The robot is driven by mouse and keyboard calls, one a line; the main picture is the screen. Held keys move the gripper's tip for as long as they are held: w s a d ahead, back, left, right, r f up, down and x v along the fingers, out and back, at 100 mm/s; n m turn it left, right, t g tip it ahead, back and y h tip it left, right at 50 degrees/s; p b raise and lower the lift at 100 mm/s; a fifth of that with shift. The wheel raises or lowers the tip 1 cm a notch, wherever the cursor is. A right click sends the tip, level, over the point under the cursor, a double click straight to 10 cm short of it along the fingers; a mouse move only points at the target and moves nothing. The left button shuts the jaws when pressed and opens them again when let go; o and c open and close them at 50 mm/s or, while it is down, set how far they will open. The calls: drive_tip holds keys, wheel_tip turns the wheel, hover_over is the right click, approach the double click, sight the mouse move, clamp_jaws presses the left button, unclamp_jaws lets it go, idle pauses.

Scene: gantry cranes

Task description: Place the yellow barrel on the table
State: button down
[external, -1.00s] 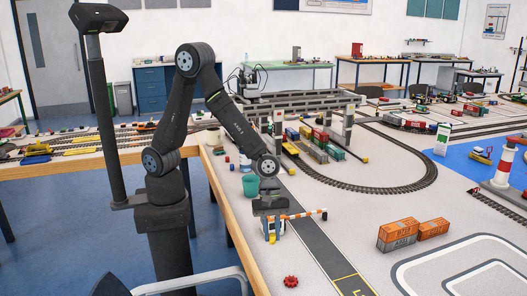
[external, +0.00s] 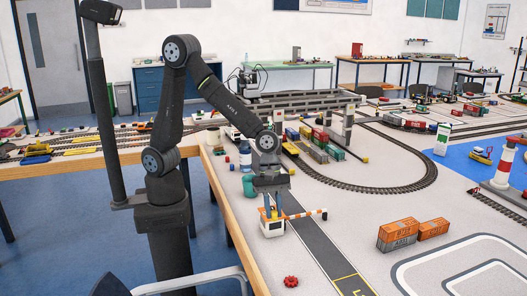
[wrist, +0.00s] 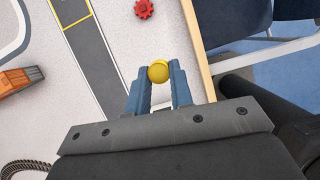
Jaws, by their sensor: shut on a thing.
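The yellow barrel (wrist: 159,73) is between the two blue fingertips of my gripper (wrist: 160,74) in the wrist view, with a round yellow end showing. In the external view my gripper (external: 273,210) points down, and the barrel (external: 273,213) shows as a small yellow patch between its fingers. My gripper is shut on it, just above or in front of a small white booth with an orange-striped barrier. The table (external: 345,235) is a pale grey surface with a wooden edge. The exact gap between the barrel and what is below cannot be told.
The white booth (external: 272,229) has a striped barrier arm (external: 305,214) reaching right. A teal bucket (external: 250,186) stands behind left. A red gear (external: 291,282) lies in front. Orange containers (external: 398,236) stand at right. A dark road strip (external: 315,245) and grey surface around it are mostly clear.

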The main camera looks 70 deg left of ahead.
drive_tip(key=w+a+n+t, duration=0.1)
drive_tip(key=w+a+n, duration=0.1)
drive_tip(key=w+a, duration=0.55)
drive_tip(key=w+a+n+t, duration=0.15)
drive_tip(key=w+a, duration=0.25)
drive_tip(key=a, duration=0.6)
drive_tip(key=w+a+n, duration=0.3)
drive_tip(key=a+n, duration=0.2)
drive_tip(key=a, duration=1.3)
drive_tip(key=s+a+n+t+y, duration=0.15)
drive_tip(key=s+a+n, duration=0.35)
drive_tip(key=a, duration=1)
drive_tip(key=s+a+n+t+y, duration=0.15)
drive_tip(key=s+a, duration=0.55)
drive_tip(key=a, duration=0.8)
drive_tip(key=shift+n+g, duration=0.3)
drive_tip(key=shift+g, duration=0.15)
drive_tip(key=f, duration=0.5)
drive_tip(key=shift+s+a, duration=0.25)
drive_tip(key=shift+a, duration=0.15)
hover_over(223, 167)
drive_tip(key=s, duration=0.2)
drive_tip(key=f, duration=0.7)
drive_tip(key=shift+w+a, duration=0.2)
drive_tip(key=shift+a, duration=0.1)
drive_tip(key=shift+f, duration=2.05)
